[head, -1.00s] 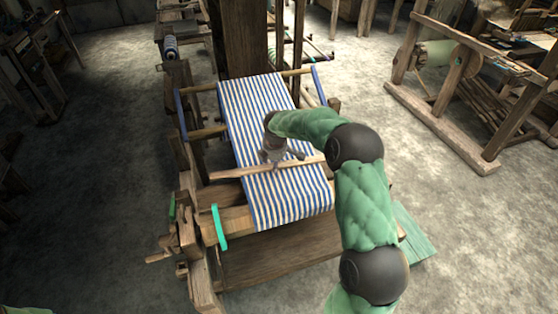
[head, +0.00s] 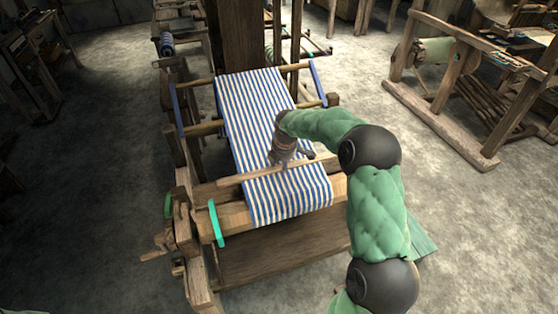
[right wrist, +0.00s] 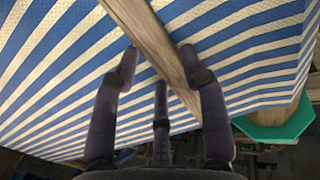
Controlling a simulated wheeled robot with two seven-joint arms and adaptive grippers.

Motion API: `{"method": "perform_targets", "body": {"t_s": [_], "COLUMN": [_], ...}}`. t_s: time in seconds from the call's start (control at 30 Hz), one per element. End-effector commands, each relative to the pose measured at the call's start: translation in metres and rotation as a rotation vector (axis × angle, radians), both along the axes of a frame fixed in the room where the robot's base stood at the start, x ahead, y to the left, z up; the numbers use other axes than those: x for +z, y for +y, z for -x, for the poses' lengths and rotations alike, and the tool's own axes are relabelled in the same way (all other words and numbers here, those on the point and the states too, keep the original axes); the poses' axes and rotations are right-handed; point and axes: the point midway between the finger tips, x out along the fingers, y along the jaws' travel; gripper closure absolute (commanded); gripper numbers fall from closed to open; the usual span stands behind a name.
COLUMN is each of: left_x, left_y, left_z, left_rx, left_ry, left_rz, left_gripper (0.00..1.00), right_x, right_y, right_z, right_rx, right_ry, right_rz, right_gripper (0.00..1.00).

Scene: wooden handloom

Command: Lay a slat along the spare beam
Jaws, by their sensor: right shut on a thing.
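A long, thin wooden slat (head: 237,180) lies crosswise over the blue-and-white striped cloth (head: 252,105) near the front of the loom. My right gripper (head: 287,164) is shut on the slat near its middle, coming down from above. I cannot tell whether the slat touches the cloth. A thick front beam (head: 235,216) runs under the cloth; I cannot tell whether it is the spare beam. My left gripper is out of view.
A teal band (head: 217,224) stands at the front beam's left part. In the right wrist view a teal octagonal piece (right wrist: 275,127) is at lower right. Blue-ended rods cross the cloth farther back. Another wooden frame (head: 450,85) stands at right, with clear floor between.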

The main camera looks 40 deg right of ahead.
Motion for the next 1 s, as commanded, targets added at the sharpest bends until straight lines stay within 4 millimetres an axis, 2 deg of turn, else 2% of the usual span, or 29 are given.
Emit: {"method": "perform_targets", "body": {"t_s": [0.67,1.0], "left_x": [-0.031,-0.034], "left_y": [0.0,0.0], "left_z": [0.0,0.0], "left_rx": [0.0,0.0], "left_ry": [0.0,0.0], "left_rz": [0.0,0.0], "left_gripper": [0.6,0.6], "right_x": [-0.018,-0.022], "right_y": [0.013,0.02], "right_z": [0.041,0.063], "right_rx": [-0.001,-0.001], "right_ry": [-0.002,-0.001], "right_rz": [0.0,0.0], "right_gripper": [0.91,0.91]}}
